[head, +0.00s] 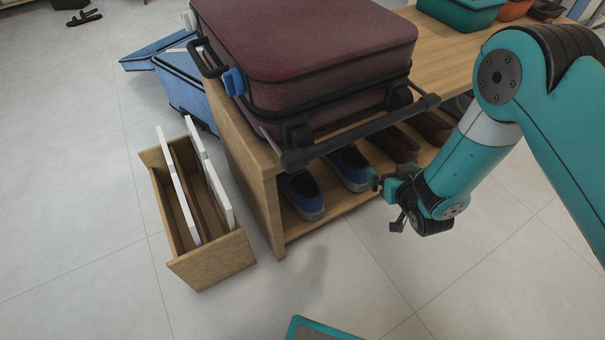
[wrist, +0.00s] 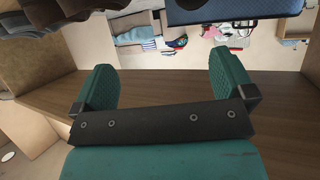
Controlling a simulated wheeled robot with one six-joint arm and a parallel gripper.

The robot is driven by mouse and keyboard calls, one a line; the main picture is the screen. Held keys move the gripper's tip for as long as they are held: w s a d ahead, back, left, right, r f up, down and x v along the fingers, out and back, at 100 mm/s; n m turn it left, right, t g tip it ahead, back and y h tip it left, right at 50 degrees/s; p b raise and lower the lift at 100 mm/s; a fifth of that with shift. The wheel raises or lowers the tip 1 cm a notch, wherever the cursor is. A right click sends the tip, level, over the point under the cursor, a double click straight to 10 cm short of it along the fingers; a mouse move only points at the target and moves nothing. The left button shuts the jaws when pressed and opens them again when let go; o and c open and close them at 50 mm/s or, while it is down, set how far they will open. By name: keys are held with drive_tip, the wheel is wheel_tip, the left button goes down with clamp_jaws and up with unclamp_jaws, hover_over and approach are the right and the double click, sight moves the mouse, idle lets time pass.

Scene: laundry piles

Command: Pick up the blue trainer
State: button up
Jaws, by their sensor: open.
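Two blue trainers with grey soles stand on the lower shelf of the wooden bench (head: 262,180) in the head view. The left trainer (head: 301,190) is by the bench's end panel; the right trainer (head: 349,166) is beside it. Their far ends are hidden under the bench top. My gripper (head: 386,203) is just outside the shelf's front, right of and close to the right trainer; I cannot tell if they touch. In the wrist view my gripper (wrist: 163,78) has its fingers wide apart with nothing between them. A blue thing (wrist: 230,10) crosses the top; I cannot tell what it is.
A dark red suitcase (head: 310,45) lies on the bench, its black handle bar (head: 360,132) overhanging the front. Brown shoes (head: 393,142) stand further right on the shelf. A wooden box (head: 210,262) with white panels stands left. The floor in front is mostly clear.

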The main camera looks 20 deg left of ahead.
drive_tip(key=s+a+f+n+y, duration=0.2)
drive_tip(key=s+a+f+y, duration=0.15)
drive_tip(key=s+f, duration=0.4)
drive_tip(key=n+y, duration=0.2)
drive_tip(key=y, duration=0.2)
approach(318, 209)
drive_tip(key=b+x, duration=0.4)
drive_tip(key=f+b+x, duration=0.1)
drive_tip(key=b+x, duration=0.1)
drive_tip(key=shift+w+b, duration=0.35)
drive_tip(key=shift+b, duration=0.05)
drive_tip(key=shift+w+a+r, duration=0.2)
drive_tip(key=shift+w+a, duration=0.15)
drive_tip(key=shift+a, duration=0.15)
drive_tip(key=b+x, duration=0.4)
drive_tip(key=b, duration=0.1)
drive_tip(key=shift+a+f, duration=0.15)
drive_tip(key=shift+a, duration=0.15)
drive_tip(key=shift+w+a+r, duration=0.2)
drive_tip(key=shift+w+a, duration=0.05)
drive_tip(key=shift+a, duration=0.05)
drive_tip(key=shift+r, duration=0.15)
drive_tip(key=c, duration=1.1)
